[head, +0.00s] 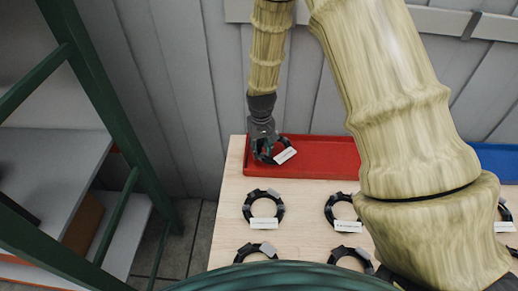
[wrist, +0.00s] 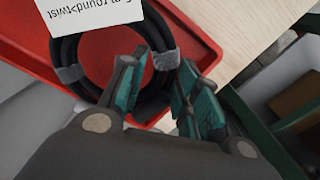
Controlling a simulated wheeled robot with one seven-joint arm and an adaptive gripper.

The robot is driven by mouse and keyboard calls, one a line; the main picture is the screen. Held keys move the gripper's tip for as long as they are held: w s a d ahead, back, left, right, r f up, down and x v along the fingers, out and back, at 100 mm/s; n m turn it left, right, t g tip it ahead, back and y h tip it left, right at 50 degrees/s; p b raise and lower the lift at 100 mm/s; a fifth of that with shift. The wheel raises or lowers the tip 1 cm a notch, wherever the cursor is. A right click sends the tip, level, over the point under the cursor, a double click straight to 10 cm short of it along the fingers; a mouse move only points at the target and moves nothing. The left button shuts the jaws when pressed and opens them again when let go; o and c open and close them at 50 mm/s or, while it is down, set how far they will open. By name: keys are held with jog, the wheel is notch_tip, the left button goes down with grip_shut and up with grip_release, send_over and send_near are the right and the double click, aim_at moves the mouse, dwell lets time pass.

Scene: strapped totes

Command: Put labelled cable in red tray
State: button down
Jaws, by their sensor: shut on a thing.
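My gripper (head: 264,153) is shut on a black coiled cable with a white label, over the left end of the red tray (head: 325,152). The held cable (wrist: 68,48) also shows in the wrist view, with grey ties and a label (wrist: 100,12) reading upside down, in part "round>twist". My fingers (wrist: 160,90) grip its near side, and the red tray (wrist: 20,45) lies beneath. I cannot tell whether the cable touches the tray floor. Other black coiled cables with white labels lie on the table, one at the left (head: 277,208) and one in the middle (head: 331,212).
The pale wooden table (head: 300,190) carries several cables in rows. A blue tray (head: 497,160) stands at the far right, partly hidden by my arm. A green-framed shelf (head: 100,100) stands on the left, with a floor gap beside the table. A grey panelled wall is behind.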

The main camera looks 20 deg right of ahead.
jog(key=shift+w+a+f, duration=0.1)
jog(key=shift+w, duration=0.6)
jog(key=shift+f+p, duration=1.05)
jog(key=shift+f, duration=0.65)
jog(key=shift+f, duration=0.45)
jog(key=c, duration=1.3)
grip_release()
jog(key=shift+r, duration=0.5)
jog(key=shift+r+b, duration=2.05)
jog(key=shift+r, duration=3.9)
